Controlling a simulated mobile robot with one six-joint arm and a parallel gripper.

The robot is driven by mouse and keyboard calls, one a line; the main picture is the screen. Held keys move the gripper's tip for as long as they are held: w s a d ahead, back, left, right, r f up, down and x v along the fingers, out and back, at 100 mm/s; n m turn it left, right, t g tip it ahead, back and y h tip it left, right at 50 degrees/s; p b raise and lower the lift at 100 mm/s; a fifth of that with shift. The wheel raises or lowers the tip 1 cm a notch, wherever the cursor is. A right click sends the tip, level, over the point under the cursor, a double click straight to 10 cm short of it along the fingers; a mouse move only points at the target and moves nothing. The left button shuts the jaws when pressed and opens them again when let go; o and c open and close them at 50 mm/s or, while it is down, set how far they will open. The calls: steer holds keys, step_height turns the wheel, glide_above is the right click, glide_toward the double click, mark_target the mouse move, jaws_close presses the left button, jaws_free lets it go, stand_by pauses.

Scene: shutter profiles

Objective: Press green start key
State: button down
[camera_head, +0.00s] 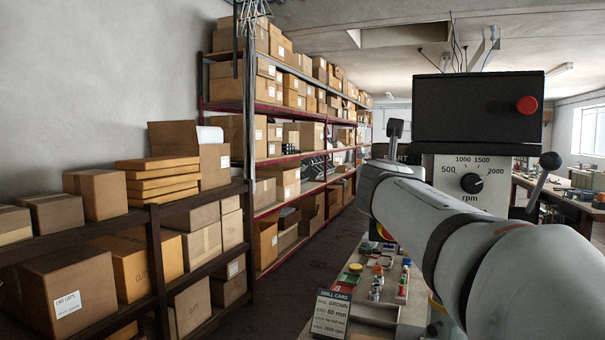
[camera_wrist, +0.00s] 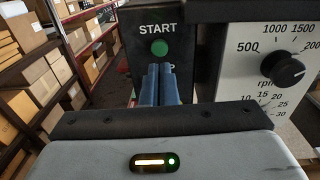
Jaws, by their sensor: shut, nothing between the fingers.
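The green start key (camera_wrist: 159,47) is a round button under the white word START on a dark panel (camera_wrist: 185,78) in the wrist view. My gripper (camera_wrist: 160,68) has its two blue fingers together, with nothing between them. Its tips appear just below the green key in the picture and cover most of a second label, of which a letter P shows. I cannot tell whether the tips touch the panel. In the head view my arm hides the green key and the fingers.
A speed dial (camera_head: 472,183) is right of the panel, below a black box with a red button (camera_head: 526,105). A lever with a ball knob (camera_head: 549,161) sticks out at right. A drill card (camera_head: 330,314) and small parts stand on the bench below. Shelves of cartons (camera_head: 101,194) line the left.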

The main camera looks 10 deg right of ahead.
steer(key=x, duration=0.5)
steer(key=shift+w+d, duration=0.15)
steer(key=shift+w, duration=0.25)
steer(key=shift+p, duration=0.3)
steer(key=shift+w+d+r, duration=0.1)
steer(key=shift+w+d, duration=0.25)
steer(key=shift+w, duration=0.15)
steer(key=shift+s+r, duration=0.1)
steer(key=shift+r, duration=0.05)
steer(key=b+v, duration=0.1)
steer(key=v, duration=1.2)
steer(key=shift+s+a, duration=0.25)
steer(key=shift+s, duration=0.1)
